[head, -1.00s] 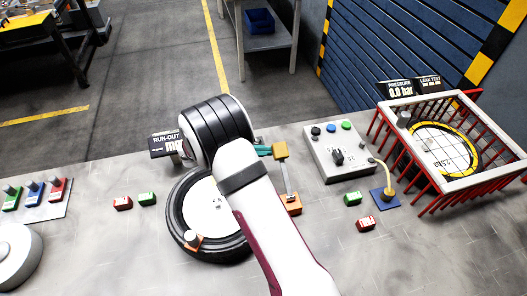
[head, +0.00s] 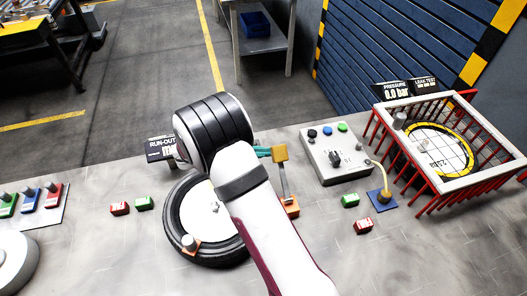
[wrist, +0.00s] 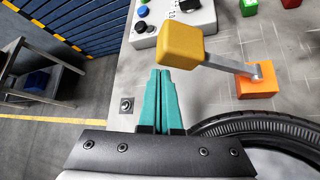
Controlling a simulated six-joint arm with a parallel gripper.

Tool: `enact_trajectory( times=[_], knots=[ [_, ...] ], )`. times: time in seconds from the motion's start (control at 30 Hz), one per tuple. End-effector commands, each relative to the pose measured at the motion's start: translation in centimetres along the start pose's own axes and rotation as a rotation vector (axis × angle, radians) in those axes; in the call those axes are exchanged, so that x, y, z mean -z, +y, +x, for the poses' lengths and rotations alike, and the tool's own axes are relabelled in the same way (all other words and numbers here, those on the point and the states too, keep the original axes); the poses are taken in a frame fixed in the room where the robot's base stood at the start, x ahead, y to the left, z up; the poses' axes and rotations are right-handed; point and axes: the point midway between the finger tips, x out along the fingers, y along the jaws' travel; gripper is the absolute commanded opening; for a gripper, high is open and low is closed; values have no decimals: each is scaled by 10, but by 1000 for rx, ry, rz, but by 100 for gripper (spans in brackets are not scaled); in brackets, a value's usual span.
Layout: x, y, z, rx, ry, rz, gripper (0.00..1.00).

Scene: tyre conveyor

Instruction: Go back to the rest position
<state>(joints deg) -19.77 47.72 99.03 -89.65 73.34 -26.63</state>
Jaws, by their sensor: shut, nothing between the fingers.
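My gripper (head: 262,151) shows in the head view as teal fingertips just past the end of my arm, beside a yellow block (head: 280,153). In the wrist view my gripper (wrist: 160,74) has its two teal fingers pressed together with nothing between them. The yellow block (wrist: 181,45) sits on a grey lever (wrist: 230,66) that rises from an orange base (wrist: 256,82). It appears very close to the fingertips; I cannot tell whether they touch. A black tyre (head: 178,218) with a white disc lies under my arm, partly hidden by it.
A grey control box (head: 336,154) with buttons stands to the right. Beyond it is a red-barred cage (head: 470,182) with a white frame. Small red and green blocks (head: 119,208) lie on the bench.

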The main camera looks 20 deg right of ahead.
Motion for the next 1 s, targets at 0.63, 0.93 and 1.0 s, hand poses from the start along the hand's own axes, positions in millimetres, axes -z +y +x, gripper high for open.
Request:
enact_trajectory(
  times=[0.63,0.93,1.0],
  knots=[
    [21,-10,-85,0,6,-5,0],
    [-136,-118,-121,609,81,800,0],
    [-157,-161,-145,805,101,1058,0]
  ],
)
